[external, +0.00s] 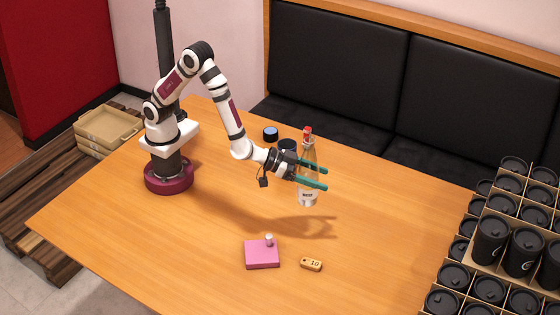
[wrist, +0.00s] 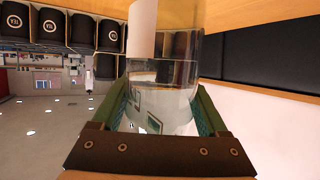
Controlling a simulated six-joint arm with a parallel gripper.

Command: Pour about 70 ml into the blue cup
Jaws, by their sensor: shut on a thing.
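A clear bottle (external: 308,199) with a red top stands about upright between the green fingers of my gripper (external: 318,178). My gripper is shut on it around its middle. In the wrist view the clear bottle (wrist: 165,75) fills the space between the fingers (wrist: 160,115), with clear liquid and a pale label showing. I cannot tell whether its base touches the table. A small dark cup with a light blue top (external: 270,133) stands behind and left of my gripper, apart from the bottle. A black cup (external: 288,145) stands closer, partly hidden by my wrist.
A pink block (external: 262,254) with a pale knob and a wooden tag marked 10 (external: 311,264) lie at the front of the table (external: 380,220). Crates of black lidded cups (external: 490,240) fill the right edge. The table between is clear. A black bench stands behind.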

